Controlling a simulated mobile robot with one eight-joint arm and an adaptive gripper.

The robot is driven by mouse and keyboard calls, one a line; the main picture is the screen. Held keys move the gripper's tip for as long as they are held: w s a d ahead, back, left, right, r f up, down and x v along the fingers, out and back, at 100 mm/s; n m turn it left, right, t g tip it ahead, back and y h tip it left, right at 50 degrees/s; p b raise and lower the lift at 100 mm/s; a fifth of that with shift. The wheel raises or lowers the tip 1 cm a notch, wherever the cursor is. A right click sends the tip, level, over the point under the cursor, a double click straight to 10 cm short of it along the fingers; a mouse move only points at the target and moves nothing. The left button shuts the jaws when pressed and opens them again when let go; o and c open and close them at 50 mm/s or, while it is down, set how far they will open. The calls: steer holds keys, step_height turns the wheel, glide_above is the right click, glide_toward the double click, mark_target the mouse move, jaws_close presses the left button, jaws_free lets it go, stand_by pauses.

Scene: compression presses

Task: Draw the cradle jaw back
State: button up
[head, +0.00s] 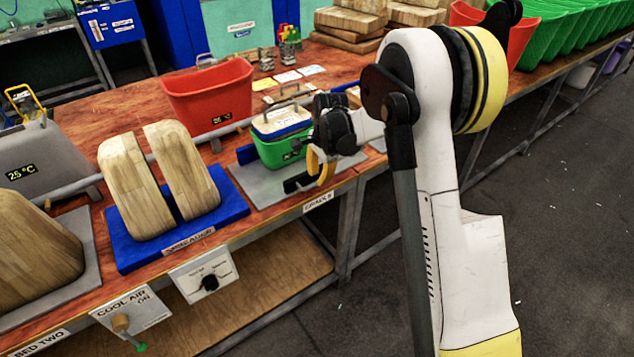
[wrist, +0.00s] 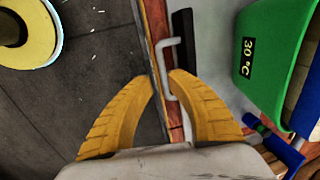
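The cradle is a grey plate (head: 262,187) at the table's front edge, above a label reading like CRADLE. A green bin (head: 280,150) with a blue-and-white top stands on it; the wrist view shows its 30 °C tag (wrist: 247,57). A dark bar (head: 297,184), which looks like the jaw, stands at the plate's front; in the wrist view the bar (wrist: 184,40) carries a grey loop handle (wrist: 163,62). My gripper (head: 318,168) is at this front edge. In the wrist view its yellow fingers (wrist: 163,80) are apart, with the handle between or just beyond the tips; contact is unclear.
A blue stand (head: 175,235) with two wooden blocks is left of the cradle. A red bin (head: 207,95) stands behind. A control panel (head: 205,280) with a dark knob hangs on the table front. Open floor (head: 560,220) lies to the right.

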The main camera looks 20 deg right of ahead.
step_height(320, 180, up, 8)
steer(key=s, duration=0.1)
steer(key=shift+s+d, duration=0.25)
steer(key=s+a+r+n+t, duration=0.2)
steer(key=s+r+n, duration=0.4)
steer(key=s+r, duration=0.6)
steer(key=s+a+f+n+t, duration=0.1)
steer(key=s+n, duration=0.7)
steer(key=s, duration=1)
steer(key=shift+s+a+f+t+h, duration=0.25)
steer(key=shift+f+t, duration=0.25)
steer(key=shift+t, duration=0.6)
